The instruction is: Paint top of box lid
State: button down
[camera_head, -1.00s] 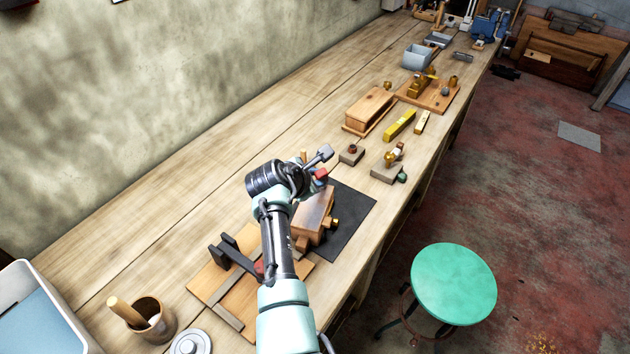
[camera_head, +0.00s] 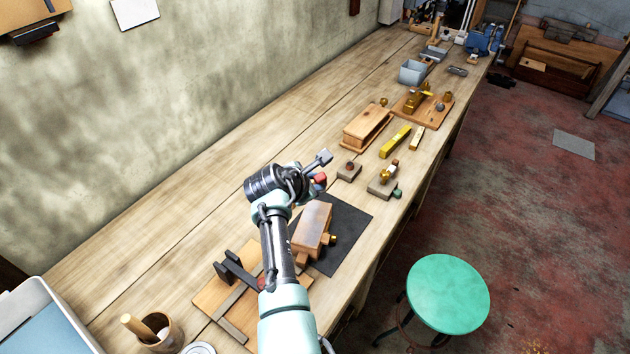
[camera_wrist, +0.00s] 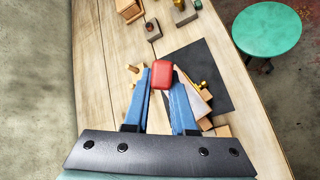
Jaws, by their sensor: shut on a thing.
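My gripper (camera_wrist: 162,80) is shut on a red block-like thing (camera_wrist: 162,75), held between the blue fingertips. What lies below the red part is hidden. The red thing also shows in the head view (camera_head: 319,179), just right of my wrist. A wooden box-like piece (camera_head: 313,221) with a brass knob lies on a dark mat (camera_head: 350,222). It is near and below my gripper and partly hidden by my right finger in the wrist view. A long wooden box (camera_head: 367,123) with a lid-like top stands farther up the bench. I cannot tell which is the task's box.
A wooden board with a black clamp-like part (camera_head: 232,270) lies left of my arm. A cup with a wooden handle (camera_head: 157,332) and a white tray (camera_head: 40,320) are at lower left. Small blocks and yellow bars (camera_head: 395,141) lie farther along. A green stool (camera_head: 448,293) stands right.

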aim_at(315, 176)
notch_tip(315, 176, up, 3)
jog(key=p, duration=0.3)
dwell(0.4)
jog(key=c, duration=1.3)
grip_release()
grip_shut()
